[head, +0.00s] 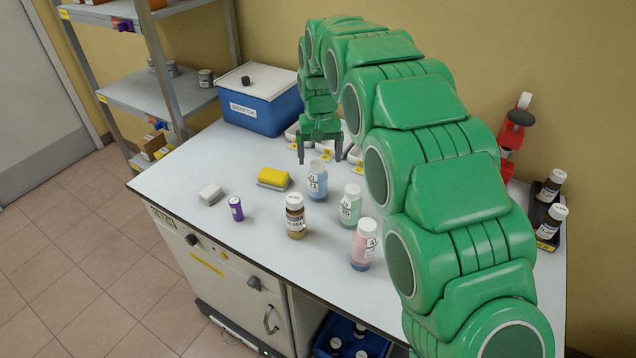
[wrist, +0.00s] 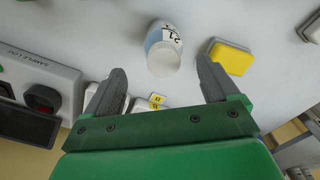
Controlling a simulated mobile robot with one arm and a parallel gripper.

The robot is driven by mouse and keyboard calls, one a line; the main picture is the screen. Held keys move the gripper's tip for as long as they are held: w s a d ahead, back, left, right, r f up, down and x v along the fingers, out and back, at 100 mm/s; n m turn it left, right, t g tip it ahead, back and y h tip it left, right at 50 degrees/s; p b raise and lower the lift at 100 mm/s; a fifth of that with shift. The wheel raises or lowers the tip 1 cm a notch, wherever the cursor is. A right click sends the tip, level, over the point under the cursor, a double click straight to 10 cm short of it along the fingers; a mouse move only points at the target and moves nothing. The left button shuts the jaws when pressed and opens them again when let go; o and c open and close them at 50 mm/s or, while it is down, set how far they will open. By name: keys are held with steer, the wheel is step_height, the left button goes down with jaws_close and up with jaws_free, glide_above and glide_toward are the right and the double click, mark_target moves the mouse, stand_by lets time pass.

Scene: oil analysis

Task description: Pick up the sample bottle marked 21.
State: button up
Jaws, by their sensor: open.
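The sample bottle marked 21 (head: 317,186) is a pale blue bottle with a white cap, standing upright on the white bench. In the wrist view, the bottle marked 21 (wrist: 162,50) shows its label and cap, beyond the fingertips and roughly centred between them. My gripper (head: 319,158) is open and empty, pointing down just behind and above the bottle in the head view. In the wrist view, my gripper (wrist: 161,72) shows both fingers spread, with nothing between them touching either finger.
A brown bottle (head: 295,219), a green bottle (head: 350,207) and a pink bottle (head: 364,248) stand near the blue one. A blue lidded box (head: 262,105) stands at the back.

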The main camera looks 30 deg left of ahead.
mark_target(318, 177)
steer(key=shift+s+f, duration=0.2)
steer(key=shift+f, duration=1.8)
steer(key=shift+s+f, duration=0.15)
steer(key=shift+f, duration=1.8)
steer(key=shift+c, duration=0.3)
steer(key=c, duration=1.2)
